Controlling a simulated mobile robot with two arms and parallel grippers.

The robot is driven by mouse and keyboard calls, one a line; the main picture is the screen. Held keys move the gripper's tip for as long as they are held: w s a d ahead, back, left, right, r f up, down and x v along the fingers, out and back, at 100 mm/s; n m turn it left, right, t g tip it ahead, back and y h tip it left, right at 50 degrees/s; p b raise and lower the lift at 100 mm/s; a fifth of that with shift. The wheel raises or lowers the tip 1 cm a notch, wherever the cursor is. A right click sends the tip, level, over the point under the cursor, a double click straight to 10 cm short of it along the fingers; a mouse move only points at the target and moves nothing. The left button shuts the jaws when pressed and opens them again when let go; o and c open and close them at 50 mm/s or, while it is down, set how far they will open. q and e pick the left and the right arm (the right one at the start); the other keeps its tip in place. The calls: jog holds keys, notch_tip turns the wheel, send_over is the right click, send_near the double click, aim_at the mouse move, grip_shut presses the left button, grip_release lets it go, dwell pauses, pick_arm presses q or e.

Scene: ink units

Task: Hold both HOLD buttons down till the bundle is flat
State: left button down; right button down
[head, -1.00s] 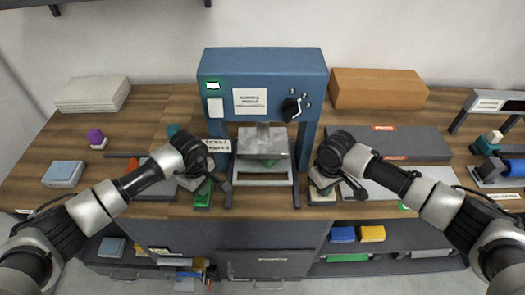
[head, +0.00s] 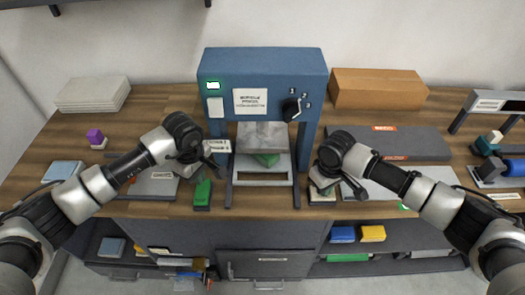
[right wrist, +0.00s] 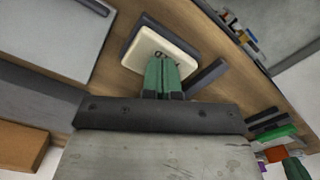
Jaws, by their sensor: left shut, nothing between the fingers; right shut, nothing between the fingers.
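The blue press (head: 262,90) stands at the table's centre. Its grey plate (head: 264,135) is raised above a green bundle (head: 266,160), which looks uneven, not flat. A green block on a dark base (head: 203,192) sits left of the press; I cannot tell whether it is the left HOLD button. My left gripper (head: 217,174) is shut and empty, above and beside it, apparently touching nothing. A cream HOLD button on a dark base (head: 321,186) sits right of the press. My right gripper (right wrist: 161,62) is shut and empty, its green fingertips at the cream button (right wrist: 150,48); contact looks likely.
A brown box (head: 378,88) stands right of the press and a pale stack (head: 93,94) at the far left. Dark grey boards (head: 410,143) lie on the right. A purple block (head: 95,136) and a blue pad (head: 64,172) lie on the left.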

pick_arm(q)
jog(key=shift+r, duration=0.25)
pick_arm(e)
jog(key=shift+r, duration=3)
